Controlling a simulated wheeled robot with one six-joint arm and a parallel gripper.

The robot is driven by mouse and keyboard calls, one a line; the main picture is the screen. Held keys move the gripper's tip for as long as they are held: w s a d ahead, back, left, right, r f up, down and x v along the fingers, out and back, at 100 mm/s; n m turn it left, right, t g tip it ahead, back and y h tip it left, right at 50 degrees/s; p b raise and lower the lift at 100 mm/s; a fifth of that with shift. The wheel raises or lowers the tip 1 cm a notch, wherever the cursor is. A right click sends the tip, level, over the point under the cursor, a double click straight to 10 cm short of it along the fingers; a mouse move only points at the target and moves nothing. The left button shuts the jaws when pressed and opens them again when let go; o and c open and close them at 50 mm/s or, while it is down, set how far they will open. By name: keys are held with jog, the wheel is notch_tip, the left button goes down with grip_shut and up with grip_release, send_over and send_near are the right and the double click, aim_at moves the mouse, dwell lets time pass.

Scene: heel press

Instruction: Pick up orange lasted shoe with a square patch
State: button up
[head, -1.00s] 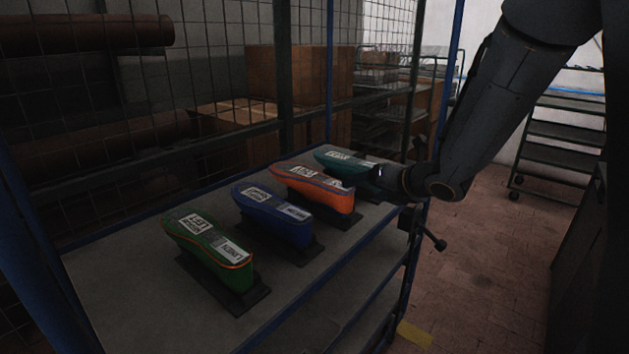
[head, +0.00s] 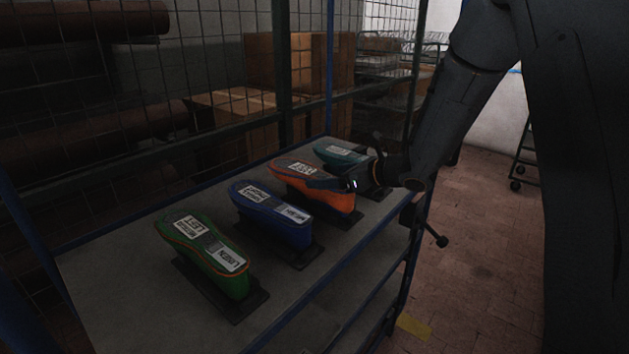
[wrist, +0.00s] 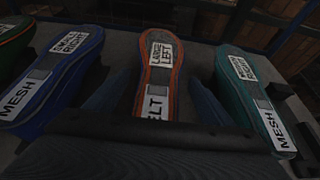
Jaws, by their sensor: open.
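The orange lasted shoe (head: 327,199) stands on a dark stand on the shelf, third from the front of the row. In the wrist view the orange shoe (wrist: 158,65) has a squarish white patch reading LARGE LEFT and a second white label lower down, partly hidden, ending in ELT. My gripper (wrist: 157,92) is open, with one finger on each side of the orange shoe in that view. Whether the fingers touch it or sit only above it, I cannot tell.
A blue shoe (head: 270,214) and a green shoe (head: 205,255) stand nearer on the shelf (head: 110,290). A teal shoe (head: 338,155) stands close beyond the orange one, beside my gripper. Wire mesh (head: 215,60) closes the back. Cardboard boxes (head: 300,70) are behind it.

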jog(key=shift+p+x, duration=0.35)
jog(key=shift+x, duration=0.85)
jog(key=shift+c, duration=0.2)
jog(key=c, duration=1.8)
jog(key=shift+r, duration=0.1)
jog(key=shift+c, duration=0.2)
